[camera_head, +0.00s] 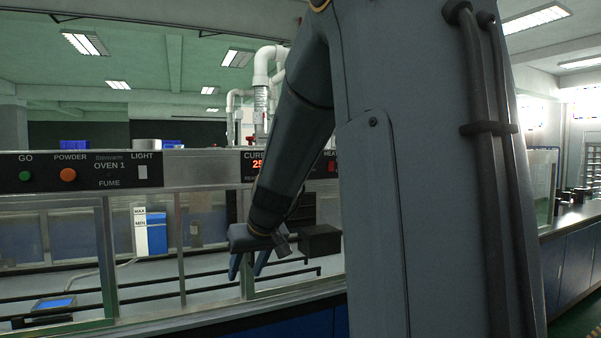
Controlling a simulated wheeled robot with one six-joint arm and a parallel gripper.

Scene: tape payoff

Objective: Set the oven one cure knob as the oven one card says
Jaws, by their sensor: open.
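The oven one control panel (80,171) runs along the top of the glass-fronted bench, with GO, POWDER, FUME and LIGHT labels and "OVEN 1" text. Further right, my arm partly covers a section marked CURE (252,160), with a red-lit display whose digits seem to begin with 25. I cannot make out a cure knob; my arm hides that area. No readable oven one card is in view. My gripper (246,272) hangs below the panel in front of the glass front, fingers pointing down, open and empty.
A green button (25,176) and an orange button (68,175) sit on the panel. Behind the glass are a blue and white box marked MAX and MIN (149,232) and a small blue screen (54,303). A counter (575,217) stands at right.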

